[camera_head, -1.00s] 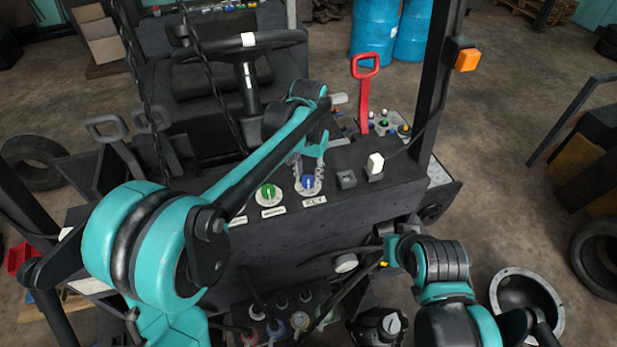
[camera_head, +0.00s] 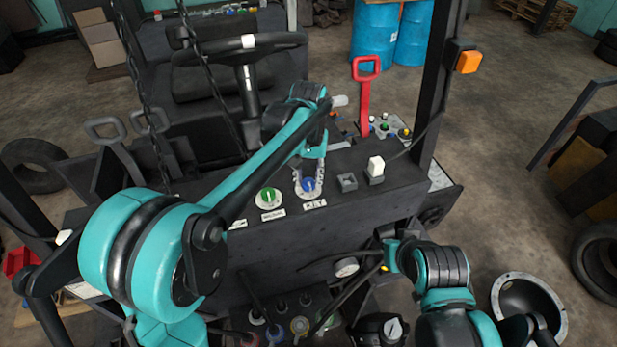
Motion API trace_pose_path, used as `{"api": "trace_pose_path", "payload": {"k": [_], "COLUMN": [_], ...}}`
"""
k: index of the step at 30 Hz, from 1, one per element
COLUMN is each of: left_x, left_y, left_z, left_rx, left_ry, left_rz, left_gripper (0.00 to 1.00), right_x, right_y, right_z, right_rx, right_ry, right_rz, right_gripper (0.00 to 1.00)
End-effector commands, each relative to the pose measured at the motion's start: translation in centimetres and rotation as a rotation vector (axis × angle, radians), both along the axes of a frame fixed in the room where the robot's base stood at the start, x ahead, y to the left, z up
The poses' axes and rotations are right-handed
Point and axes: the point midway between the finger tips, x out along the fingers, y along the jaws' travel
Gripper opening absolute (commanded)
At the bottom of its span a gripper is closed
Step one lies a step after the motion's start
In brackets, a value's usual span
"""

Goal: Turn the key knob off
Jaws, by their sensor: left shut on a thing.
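The key knob (camera_head: 308,186) is blue on a round pale plate, on the dark sloped panel (camera_head: 270,232) with a "KEY" label below it. My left gripper (camera_head: 309,179) reaches down to it from above. Its fingers are shut on the knob and partly cover it, so the knob's exact angle is hard to read. My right gripper (camera_head: 386,257) is low at the right, in front of the panel's front face and away from the knob. Its fingers are hard to make out among dark cables.
A green knob (camera_head: 267,196) sits just left of the key knob. A grey square switch (camera_head: 347,182) and a white rocker switch (camera_head: 376,166) are to its right. A red lever (camera_head: 366,95), steering wheel (camera_head: 240,46) and dark post (camera_head: 437,85) stand behind.

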Motion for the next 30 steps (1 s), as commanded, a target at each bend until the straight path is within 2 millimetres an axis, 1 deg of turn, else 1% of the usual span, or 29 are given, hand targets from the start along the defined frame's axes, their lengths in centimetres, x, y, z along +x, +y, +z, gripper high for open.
{"api": "trace_pose_path", "payload": {"k": [1, 2, 3, 11, 14, 17, 20, 24, 27, 30], "left_x": [0.0, 0.0, 0.0, 0.0, 0.0, 0.0, 0.0, 0.0, 0.0, 0.0], "left_y": [0.0, 0.0, 0.0, 0.0, 0.0, 0.0, 0.0, 0.0, 0.0, 0.0], "left_z": [0.1, 0.1, 0.1, 0.0, 0.5, 1.7, 3.7, 6.9, 8.9, 10.5], "left_rx": [0.0, 0.0, 0.0, 0.0, 0.0, 0.0, 0.0, 0.0, 0.0, 0.0], "left_ry": [-0.001, -0.001, -0.001, 0.0, 0.0, 0.0, 0.0, 0.0, 0.0, -0.001], "left_rz": [0.001, 0.001, 0.001, 0.0, 0.0, 0.0, 0.0, 0.0, 0.0, 0.0], "left_gripper": [0.4, 0.48, 0.53, 0.53, 0.53, 0.53, 0.53, 0.53, 0.53, 0.53], "right_x": [0.0, 0.0, 0.0, 0.0, 0.0, 0.0, 0.0, 0.0, 0.0, 0.0], "right_y": [0.0, 0.0, 0.0, 0.0, 0.0, 0.0, 0.0, 0.0, 0.0, 0.0], "right_z": [0.0, 0.0, 0.0, 0.0, 0.0, 0.0, 0.0, 0.0, 0.0, 0.0], "right_rx": [0.0, 0.0, 0.0, 0.0, 0.0, 0.0, 0.0, 0.0, 0.0, 0.0], "right_ry": [0.0, 0.0, 0.0, 0.0, 0.0, 0.0, 0.0, 0.0, 0.0, 0.0], "right_rz": [0.0, 0.0, 0.0, 0.0, 0.0, 0.0, 0.0, 0.0, 0.0, 0.0], "right_gripper": [0.0, 0.0, 0.0, 0.0, 0.0, 0.0, 0.0, 0.0, 0.0, 0.0]}}
